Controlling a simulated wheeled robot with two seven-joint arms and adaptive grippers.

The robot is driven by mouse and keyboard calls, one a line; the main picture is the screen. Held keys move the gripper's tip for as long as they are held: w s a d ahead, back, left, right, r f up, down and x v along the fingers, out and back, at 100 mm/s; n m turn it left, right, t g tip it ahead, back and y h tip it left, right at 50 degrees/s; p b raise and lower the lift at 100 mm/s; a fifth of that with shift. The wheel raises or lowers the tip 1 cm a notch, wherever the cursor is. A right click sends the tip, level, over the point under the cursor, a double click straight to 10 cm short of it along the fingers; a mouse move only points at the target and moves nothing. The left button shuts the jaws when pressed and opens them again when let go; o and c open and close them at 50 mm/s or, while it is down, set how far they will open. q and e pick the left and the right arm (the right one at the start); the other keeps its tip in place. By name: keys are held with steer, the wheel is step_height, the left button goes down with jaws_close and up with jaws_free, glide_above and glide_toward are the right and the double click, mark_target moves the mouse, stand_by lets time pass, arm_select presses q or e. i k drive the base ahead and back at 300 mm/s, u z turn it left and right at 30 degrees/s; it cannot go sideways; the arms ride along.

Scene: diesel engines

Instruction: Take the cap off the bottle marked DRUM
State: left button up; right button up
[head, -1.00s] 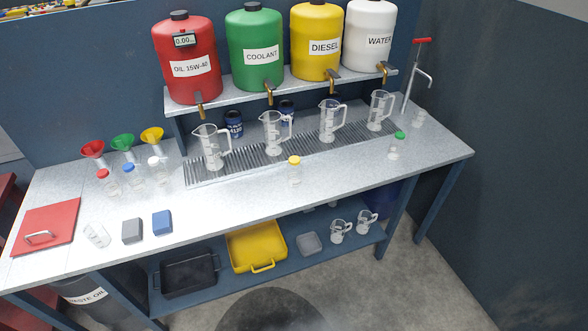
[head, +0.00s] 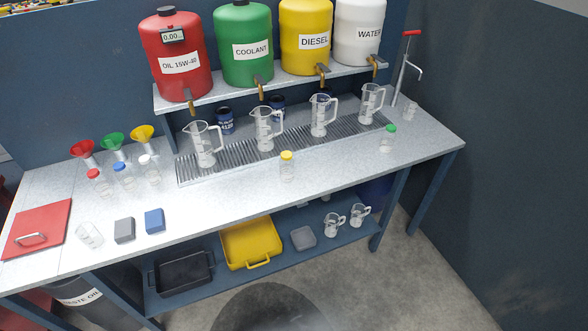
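Several small clear bottles with coloured caps stand on the grey workbench (head: 330,190). A yellow-capped bottle (head: 287,167) stands at the middle, in front of the drip grate. A green-capped bottle (head: 388,140) stands to the right. A red-capped bottle (head: 98,183), a blue-capped bottle (head: 124,175) and a white-capped bottle (head: 149,171) stand together at the left. Any markings on the bottles are too small to read, so I cannot tell which is marked DRUM. Neither of my grippers shows in the head view.
Clear jugs (head: 265,130) stand on the drip grate (head: 225,160) under the red, green, yellow and white drums. A red-handled pump (head: 405,65) stands at the right back. Grey (head: 124,230) and blue (head: 155,221) blocks lie at the front left. The bench's right front is clear.

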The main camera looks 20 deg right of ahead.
mark_target(287, 169)
steer(key=z, duration=2.5)
steer(key=i, duration=1.9)
steer(key=u, duration=3.15)
